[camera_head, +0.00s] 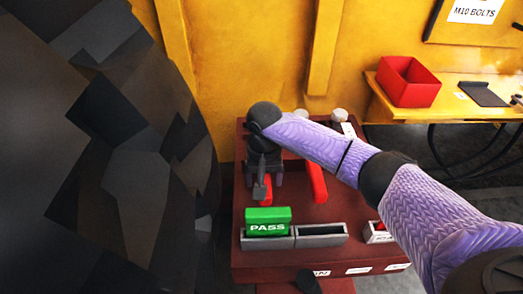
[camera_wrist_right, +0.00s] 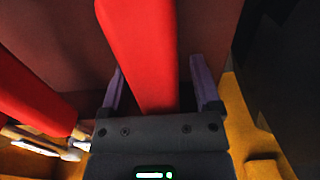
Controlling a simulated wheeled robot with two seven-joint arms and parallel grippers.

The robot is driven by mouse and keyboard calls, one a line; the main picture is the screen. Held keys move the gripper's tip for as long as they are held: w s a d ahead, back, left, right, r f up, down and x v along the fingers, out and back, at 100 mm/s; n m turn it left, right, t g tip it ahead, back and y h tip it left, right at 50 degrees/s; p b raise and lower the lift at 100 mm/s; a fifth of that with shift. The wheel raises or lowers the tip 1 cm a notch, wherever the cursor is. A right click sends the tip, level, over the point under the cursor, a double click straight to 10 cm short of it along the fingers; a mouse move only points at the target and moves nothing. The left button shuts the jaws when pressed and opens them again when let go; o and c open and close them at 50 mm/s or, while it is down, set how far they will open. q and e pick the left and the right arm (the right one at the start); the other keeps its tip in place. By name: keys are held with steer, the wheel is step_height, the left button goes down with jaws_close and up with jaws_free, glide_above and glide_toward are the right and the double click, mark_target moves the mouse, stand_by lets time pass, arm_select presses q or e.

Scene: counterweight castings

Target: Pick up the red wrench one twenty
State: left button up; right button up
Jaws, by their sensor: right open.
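Two red wrench handles lie on the dark red table. One red handle (camera_head: 266,192) is partly hidden under my right gripper (camera_head: 265,178); the other red handle (camera_head: 317,182) lies to its right. In the wrist view my right gripper (camera_wrist_right: 160,85) is open, with one finger on each side of a red handle (camera_wrist_right: 143,45). I cannot tell whether the fingers touch it. The second red handle (camera_wrist_right: 32,102) shows at the left there. No size marking is readable on either, so I cannot tell which is the one twenty. My left gripper is not in view.
The table (camera_head: 340,215) also holds a green PASS block (camera_head: 267,222) on a grey tray and an empty grey tray (camera_head: 321,241) beside it. A large dark faceted mass (camera_head: 110,150) fills the left. A red bin (camera_head: 407,82) stands on a yellow bench at the back right.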

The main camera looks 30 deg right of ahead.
jaws_close()
stand_by(0.8)
steer(key=shift+r, duration=0.1)
stand_by(0.4)
